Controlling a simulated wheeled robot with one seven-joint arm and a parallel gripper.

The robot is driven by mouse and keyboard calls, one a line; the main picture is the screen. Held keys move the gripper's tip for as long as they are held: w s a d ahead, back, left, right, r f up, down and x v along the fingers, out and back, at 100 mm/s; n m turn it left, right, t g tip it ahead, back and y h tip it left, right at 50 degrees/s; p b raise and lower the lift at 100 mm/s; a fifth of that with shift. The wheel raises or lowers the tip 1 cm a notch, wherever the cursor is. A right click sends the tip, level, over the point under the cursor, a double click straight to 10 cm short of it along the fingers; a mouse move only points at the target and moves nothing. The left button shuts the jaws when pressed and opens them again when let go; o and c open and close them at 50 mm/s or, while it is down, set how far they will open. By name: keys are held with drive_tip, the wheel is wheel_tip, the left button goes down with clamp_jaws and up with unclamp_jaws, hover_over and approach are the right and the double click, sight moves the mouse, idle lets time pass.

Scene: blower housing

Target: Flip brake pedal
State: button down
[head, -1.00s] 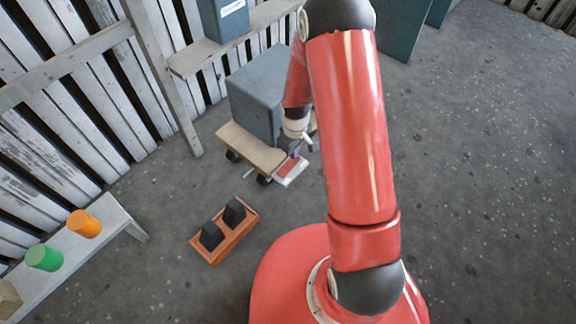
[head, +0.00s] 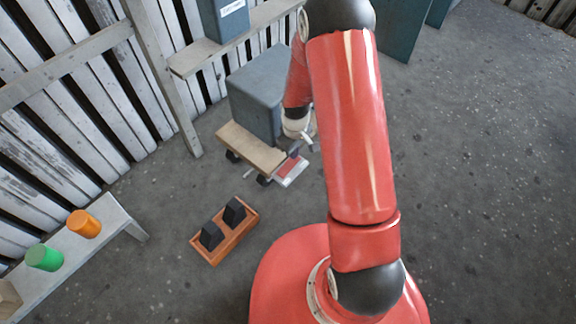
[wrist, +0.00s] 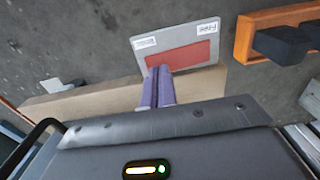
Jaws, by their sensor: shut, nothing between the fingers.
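The red brake pedal (head: 287,169) lies on a light grey plate (head: 297,174) at the front right end of the wheeled wooden cart. In the wrist view the red pad (wrist: 190,54) sits on the grey plate (wrist: 178,35), which has small white labels. My gripper (head: 294,152) is low beside the pedal. In the wrist view its purple fingers (wrist: 158,72) are together and empty, with their tips at the left near edge of the red pad. I cannot tell whether they touch it.
The cart (head: 246,146) carries a large grey housing (head: 255,95). An orange tray (head: 217,257) with two black blocks lies on the floor to its front left. A bench (head: 120,220) holds green and orange cylinders. The floor at right is open.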

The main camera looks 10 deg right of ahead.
drive_tip(key=shift+f+b, duration=0.75)
drive_tip(key=shift+f, duration=0.3)
idle(0.4)
drive_tip(key=shift+r, duration=0.1)
drive_tip(key=shift+r+p, duration=2.4)
drive_tip(key=shift+r, duration=1.05)
